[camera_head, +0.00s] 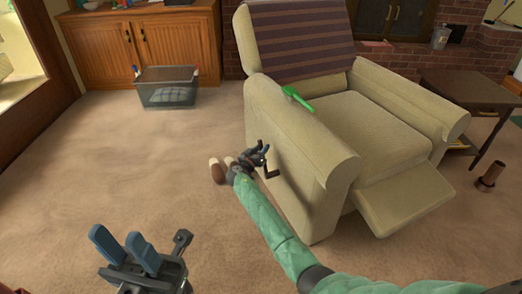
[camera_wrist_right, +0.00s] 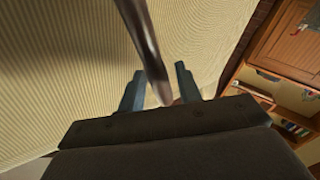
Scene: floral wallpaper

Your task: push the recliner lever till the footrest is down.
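The beige recliner (camera_head: 318,140) stands at the right of centre in the head view. Its footrest (camera_head: 405,200) sticks out at the front, sloping. My right gripper (camera_head: 262,152) is beside the recliner's left side, low on its outer face. In the right wrist view, the dark lever (camera_wrist_right: 146,45) comes down from the top and reaches between the two blue fingers (camera_wrist_right: 160,92). The fingers are apart; I cannot tell whether either touches the lever. My left gripper (camera_head: 125,248) is open and empty over the carpet at the lower left.
Slippers (camera_head: 216,171) are on the carpet by my right gripper. A grey bin (camera_head: 167,88) stands before the wooden cabinet (camera_head: 145,42). A dark side table (camera_head: 470,95) is at the right. Carpet at left is clear.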

